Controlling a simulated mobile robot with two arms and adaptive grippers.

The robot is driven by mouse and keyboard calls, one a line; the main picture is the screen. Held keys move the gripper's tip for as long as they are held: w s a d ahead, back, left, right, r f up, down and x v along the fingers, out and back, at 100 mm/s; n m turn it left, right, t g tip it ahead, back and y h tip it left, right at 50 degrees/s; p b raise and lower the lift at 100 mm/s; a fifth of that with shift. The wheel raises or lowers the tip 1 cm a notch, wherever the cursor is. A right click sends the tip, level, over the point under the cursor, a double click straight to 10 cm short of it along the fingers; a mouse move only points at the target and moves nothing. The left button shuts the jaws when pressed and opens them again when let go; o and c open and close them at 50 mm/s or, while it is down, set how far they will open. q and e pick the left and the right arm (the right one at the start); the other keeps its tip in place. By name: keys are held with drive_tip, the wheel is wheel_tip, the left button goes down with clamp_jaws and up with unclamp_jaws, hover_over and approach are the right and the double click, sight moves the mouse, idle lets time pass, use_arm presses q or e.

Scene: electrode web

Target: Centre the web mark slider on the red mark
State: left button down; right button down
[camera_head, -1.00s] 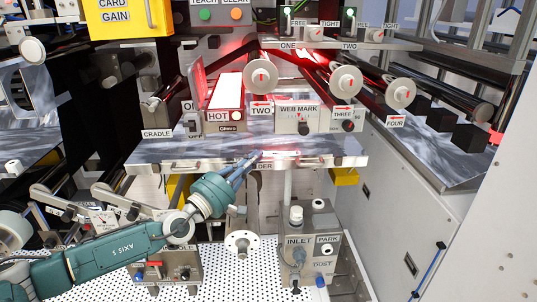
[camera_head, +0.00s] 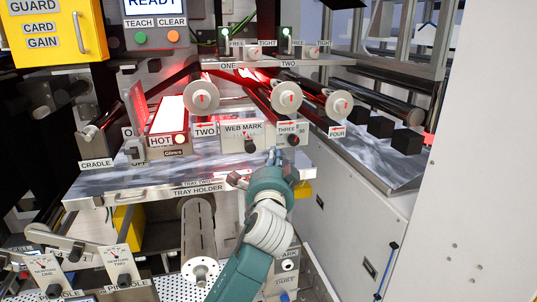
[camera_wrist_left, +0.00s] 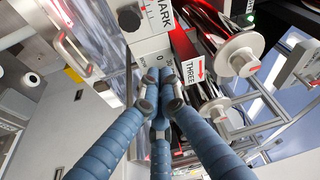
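The web mark unit (camera_head: 243,134) is a pale box with a printed scale and a black knob (camera_head: 250,147) on its front. In the left wrist view its face (camera_wrist_left: 150,45) fills the top middle, with the black knob (camera_wrist_left: 129,18) at its upper left. My left gripper (camera_head: 272,155) is just below and right of this box, pointing up at the machine. In the wrist view its blue fingers (camera_wrist_left: 160,90) come together at the tips, with nothing seen between them. My right gripper is not in view.
Rollers with white ends (camera_head: 285,97) stand above. The tray holder (camera_head: 130,188) runs below left, and the lit HOT unit (camera_head: 170,120) is left. A pale cabinet wall (camera_head: 470,180) closes the right side.

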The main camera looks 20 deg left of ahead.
sight(255, 148)
use_arm(q)
drive_tip(key=p+x, duration=0.2)
drive_tip(key=x, duration=0.6)
drive_tip(key=shift+w+r, duration=0.1)
drive_tip(key=s+a+p, duration=0.1)
drive_tip(key=s+a+f+p, duration=0.1)
drive_tip(key=a, duration=0.1)
drive_tip(key=shift+s+a+f, duration=0.1)
drive_tip(key=shift+s+f, duration=0.05)
drive_tip(key=shift+s, duration=0.1)
drive_tip(key=shift+w, duration=0.1)
drive_tip(key=shift+s+a+p, duration=0.3)
drive_tip(key=shift+s+a, duration=0.35)
drive_tip(key=shift+a, duration=0.2)
drive_tip(key=shift+w+d, duration=0.1)
drive_tip(key=shift+w, duration=0.05)
